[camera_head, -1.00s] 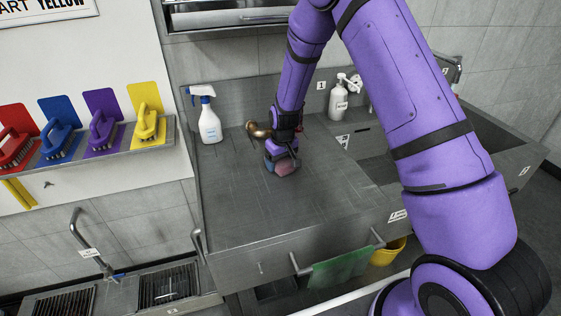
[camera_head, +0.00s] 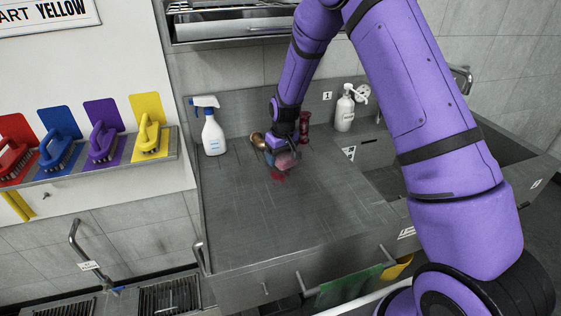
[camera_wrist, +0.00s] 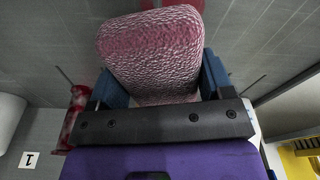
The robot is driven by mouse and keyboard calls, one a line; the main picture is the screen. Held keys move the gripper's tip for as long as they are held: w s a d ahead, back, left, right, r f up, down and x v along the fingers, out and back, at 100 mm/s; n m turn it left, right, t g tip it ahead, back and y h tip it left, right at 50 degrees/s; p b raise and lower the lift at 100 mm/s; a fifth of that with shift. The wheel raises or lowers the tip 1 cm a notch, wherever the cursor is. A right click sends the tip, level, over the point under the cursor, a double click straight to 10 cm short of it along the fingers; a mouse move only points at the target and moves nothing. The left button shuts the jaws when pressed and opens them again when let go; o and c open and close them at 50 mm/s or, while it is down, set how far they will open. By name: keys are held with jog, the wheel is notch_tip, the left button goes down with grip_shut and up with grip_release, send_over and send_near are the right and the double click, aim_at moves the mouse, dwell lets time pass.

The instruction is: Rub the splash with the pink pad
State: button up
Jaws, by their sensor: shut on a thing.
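The pink pad (camera_wrist: 150,52) is a rounded, textured block held between the blue fingers of my gripper (camera_wrist: 160,85) in the wrist view. In the head view my gripper (camera_head: 282,160) is over the back middle of the steel counter, and the pad (camera_head: 286,160) shows at its tip. The splash (camera_head: 278,175) is a small dark pink-red mark on the counter just below and in front of the pad. Part of it is hidden by the pad. A red patch also shows beyond the pad in the wrist view (camera_wrist: 182,3). Whether the pad touches the counter cannot be told.
A white spray bottle (camera_head: 211,127) stands left of my gripper. A brass fitting (camera_head: 257,140) and a dark red object (camera_head: 304,127) stand close to it. A soap bottle (camera_head: 345,108) is behind right, by the sink. The counter's front (camera_head: 265,225) is clear.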

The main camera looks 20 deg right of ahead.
jog(key=shift+r, duration=2.1)
